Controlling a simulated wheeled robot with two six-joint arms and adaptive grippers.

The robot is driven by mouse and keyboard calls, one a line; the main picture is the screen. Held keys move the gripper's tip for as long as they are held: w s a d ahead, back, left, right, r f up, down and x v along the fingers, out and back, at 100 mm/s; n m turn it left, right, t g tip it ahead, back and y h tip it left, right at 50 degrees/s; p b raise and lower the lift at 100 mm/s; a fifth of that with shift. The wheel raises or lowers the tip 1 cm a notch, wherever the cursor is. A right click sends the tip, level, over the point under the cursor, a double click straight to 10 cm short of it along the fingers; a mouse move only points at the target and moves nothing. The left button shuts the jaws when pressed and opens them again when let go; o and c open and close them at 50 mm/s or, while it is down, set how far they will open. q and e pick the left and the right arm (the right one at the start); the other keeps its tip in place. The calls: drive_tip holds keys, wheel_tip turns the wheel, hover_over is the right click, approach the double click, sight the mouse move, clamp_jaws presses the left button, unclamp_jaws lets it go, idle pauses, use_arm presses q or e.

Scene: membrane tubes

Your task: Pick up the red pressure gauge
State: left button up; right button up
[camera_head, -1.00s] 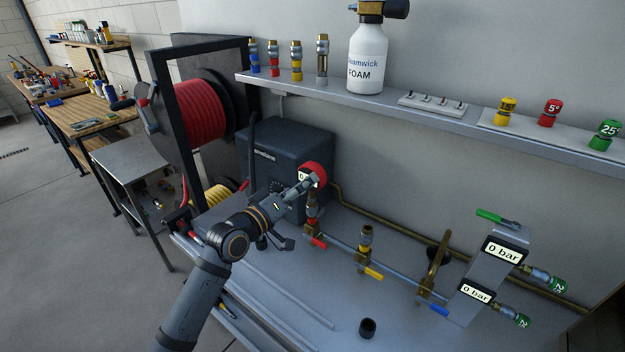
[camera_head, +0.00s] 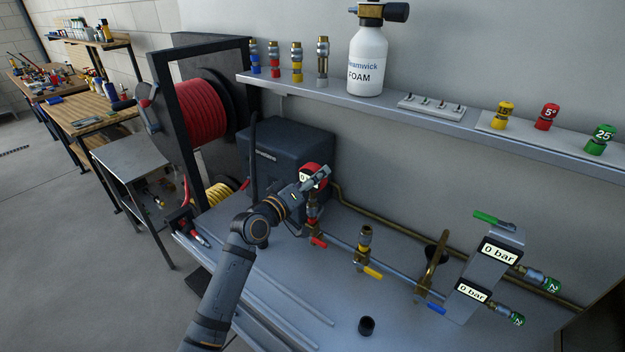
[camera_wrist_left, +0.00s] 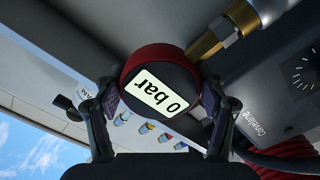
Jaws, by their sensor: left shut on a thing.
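The red pressure gauge (camera_head: 312,171) is a round red body with a pale face, partly hidden by my gripper in the head view. It stands on top of the brass fitting (camera_head: 313,204) at the left end of the pipe manifold. In the left wrist view the gauge (camera_wrist_left: 155,58) lies between the two fingers and its face reads "0 bar", upside down. My left gripper (camera_head: 318,180) is shut on the gauge, one finger on each side, and the gauge appears still seated on the brass fitting (camera_wrist_left: 215,38). My right gripper is not in view.
A dark box (camera_head: 280,165) stands just behind and left of the gauge. A pipe with yellow-handled (camera_head: 373,272) and blue-handled valves runs right to two "0 bar" displays (camera_head: 500,252). A shelf (camera_head: 450,128) with nozzles and a foam bottle (camera_head: 367,60) hangs above.

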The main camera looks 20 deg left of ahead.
use_arm(q)
drive_tip(key=c, duration=0.5)
drive_tip(key=shift+r, duration=0.1)
drive_tip(key=shift+r, duration=0.55)
drive_tip(key=s+d+r+p, duration=0.3)
drive_tip(key=s+r, duration=0.8)
drive_tip(key=s, duration=0.2)
drive_tip(key=shift+s+d+r, duration=0.35)
drive_tip(key=shift+r, duration=0.05)
